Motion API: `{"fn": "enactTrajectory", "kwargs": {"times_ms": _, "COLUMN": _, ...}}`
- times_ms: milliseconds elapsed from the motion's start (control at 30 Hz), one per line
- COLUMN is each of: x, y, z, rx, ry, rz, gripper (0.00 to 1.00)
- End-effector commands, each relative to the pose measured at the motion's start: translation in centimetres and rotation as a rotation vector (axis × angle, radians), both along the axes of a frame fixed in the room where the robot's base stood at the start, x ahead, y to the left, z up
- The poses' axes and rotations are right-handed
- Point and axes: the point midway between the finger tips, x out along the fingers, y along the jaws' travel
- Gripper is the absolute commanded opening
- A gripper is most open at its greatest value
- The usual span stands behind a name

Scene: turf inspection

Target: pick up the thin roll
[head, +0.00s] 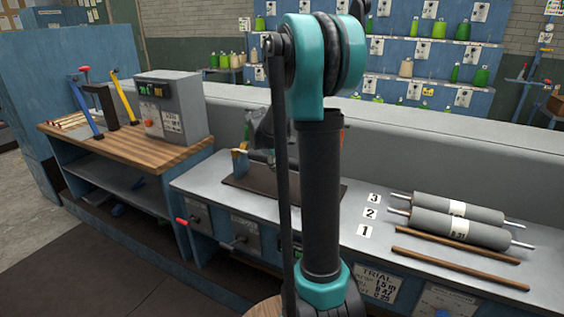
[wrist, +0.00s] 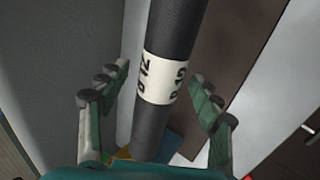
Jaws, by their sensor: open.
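A thin dark grey roll (wrist: 170,40) with a white printed label (wrist: 165,80) runs lengthwise through the wrist view. My gripper (wrist: 160,73) is open, with one finger on each side of the roll. Gaps show between the fingers and the roll, and the jaws hold nothing. The roll's far end runs out of the frame, and its near end is partly cut off by my gripper's body. In the head view my arm hides most of this spot, near a dark brown board (head: 245,190) on the grey bench.
Two thicker grey rolls (head: 455,208) (head: 450,228) lie on the bench at right by number cards, with two brown rods (head: 455,245) (head: 460,269) in front. A grey control box (head: 170,105) stands on the wooden-topped bench at left. A grey ledge (head: 450,140) runs behind.

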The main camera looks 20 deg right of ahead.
Motion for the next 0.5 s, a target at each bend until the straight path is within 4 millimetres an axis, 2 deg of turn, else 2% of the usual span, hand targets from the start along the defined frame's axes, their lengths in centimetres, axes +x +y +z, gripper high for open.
{"fn": "enactTrajectory", "kwargs": {"times_ms": 167, "x": 0.0, "y": 0.0, "z": 0.0, "rx": 0.0, "ry": 0.0, "rz": 0.0, "gripper": 0.65}}
{"fn": "enactTrajectory", "kwargs": {"times_ms": 500, "x": 0.0, "y": 0.02, "z": 0.02, "rx": 0.0, "ry": 0.0, "rz": 0.0, "gripper": 0.24}}
